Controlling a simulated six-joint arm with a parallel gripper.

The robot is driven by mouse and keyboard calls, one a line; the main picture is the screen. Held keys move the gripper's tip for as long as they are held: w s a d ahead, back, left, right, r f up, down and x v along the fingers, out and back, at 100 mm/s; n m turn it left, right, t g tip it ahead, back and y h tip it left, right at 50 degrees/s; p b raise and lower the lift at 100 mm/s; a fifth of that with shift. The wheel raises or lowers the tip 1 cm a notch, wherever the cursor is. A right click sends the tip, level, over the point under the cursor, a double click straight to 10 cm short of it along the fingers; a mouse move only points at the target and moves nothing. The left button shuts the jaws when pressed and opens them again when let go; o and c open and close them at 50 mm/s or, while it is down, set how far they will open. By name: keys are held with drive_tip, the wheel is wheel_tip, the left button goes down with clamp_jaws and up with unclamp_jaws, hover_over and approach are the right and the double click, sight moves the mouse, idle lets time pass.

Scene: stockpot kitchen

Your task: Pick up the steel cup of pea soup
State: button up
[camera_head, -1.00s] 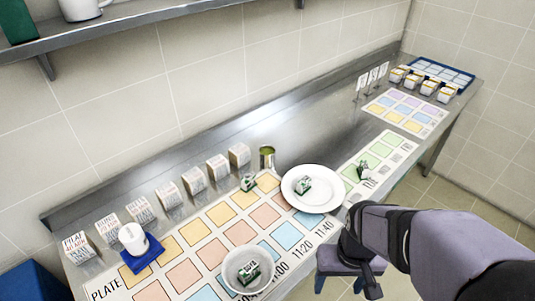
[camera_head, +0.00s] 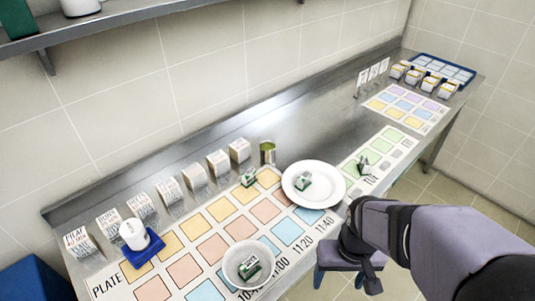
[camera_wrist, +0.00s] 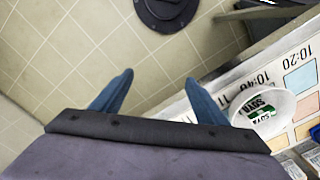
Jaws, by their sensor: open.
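A small steel cup with green contents (camera_head: 267,152) stands upright on the counter, behind and left of the white plate, in the head view. I take it to be the pea soup. It is not visible in the wrist view. My gripper (camera_wrist: 159,82) shows two blue fingers spread apart with nothing between them. In the head view my arm's dark end hangs in front of the counter's front edge, at the right, well away from the cup.
A white plate (camera_head: 299,198) and a white bowl (camera_head: 235,258), each holding a small labelled carton, stand nearer the front edge. A white container sits on a blue mat (camera_head: 152,247). Several label blocks line the back.

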wheel_tip(320, 180, up, 6)
drive_tip(key=t+b, duration=0.3)
drive_tip(key=t, duration=1.1)
approach(268, 144)
wheel_tip(268, 144, up, 4)
wheel_tip(268, 144, down, 4)
drive_tip(key=shift+s+r+t, duration=0.1)
drive_tip(key=shift+r+t, duration=0.15)
drive_tip(key=shift+t, duration=0.05)
drive_tip(key=shift+f, duration=0.6)
drive_tip(key=shift+p+x, duration=0.6)
drive_tip(key=shift+x, duration=0.5)
drive_tip(key=shift+p+x, duration=1.1)
drive_tip(key=shift+x, duration=1.5)
